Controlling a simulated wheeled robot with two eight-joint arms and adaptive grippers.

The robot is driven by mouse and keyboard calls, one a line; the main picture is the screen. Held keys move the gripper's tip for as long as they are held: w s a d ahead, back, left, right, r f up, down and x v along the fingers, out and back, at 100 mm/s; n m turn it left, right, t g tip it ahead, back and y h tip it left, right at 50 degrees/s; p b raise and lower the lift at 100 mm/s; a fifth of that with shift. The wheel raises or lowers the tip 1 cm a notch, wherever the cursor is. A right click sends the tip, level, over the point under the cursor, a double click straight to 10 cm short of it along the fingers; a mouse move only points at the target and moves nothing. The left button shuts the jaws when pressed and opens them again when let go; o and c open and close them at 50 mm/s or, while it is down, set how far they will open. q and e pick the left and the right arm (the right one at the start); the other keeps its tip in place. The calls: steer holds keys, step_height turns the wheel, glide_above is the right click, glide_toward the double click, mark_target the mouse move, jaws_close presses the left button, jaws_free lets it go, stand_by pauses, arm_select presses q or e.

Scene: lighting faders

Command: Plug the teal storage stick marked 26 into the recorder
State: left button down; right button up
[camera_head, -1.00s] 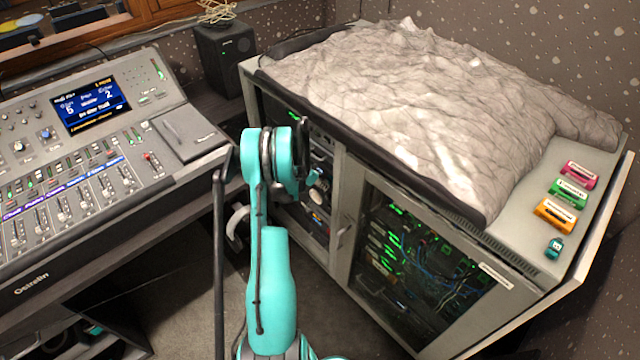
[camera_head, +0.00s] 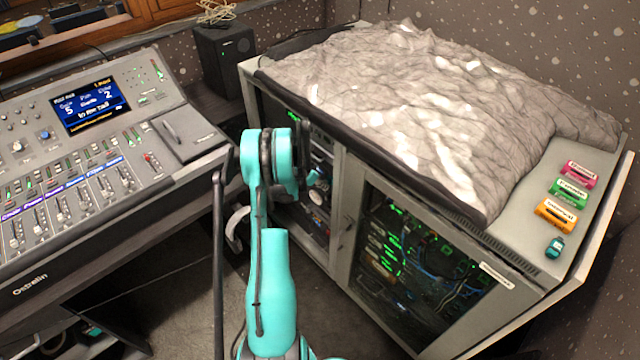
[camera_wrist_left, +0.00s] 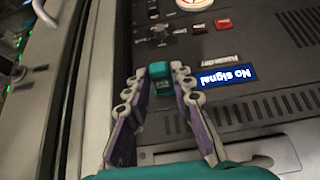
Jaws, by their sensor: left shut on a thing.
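My left gripper (camera_wrist_left: 160,88) is shut on a small teal stick (camera_wrist_left: 159,76), held between the fingertips in the left wrist view. The label on the stick is too small to read surely. The stick is in front of the dark face of the recorder (camera_wrist_left: 250,40), which has a blue "No signal" screen (camera_wrist_left: 228,77). I cannot tell whether the stick touches it or is in a port. In the head view my left arm (camera_head: 270,290) reaches to the cabinet's open left bay (camera_head: 318,150) and hides most of the gripper. My right gripper is not in view.
Another small teal stick (camera_head: 555,247) lies on the cabinet top at the right, beside orange (camera_head: 557,213), green (camera_head: 569,189) and pink (camera_head: 578,170) labelled blocks. A grey cloth (camera_head: 420,90) covers much of the top. A mixing console (camera_head: 80,180) stands at left.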

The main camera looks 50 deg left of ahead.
arm_select(q)
steer(key=c, duration=1.2)
jaws_free()
steer(key=shift+w, duration=0.3)
steer(key=shift+s, duration=0.1)
steer(key=v, duration=1.2)
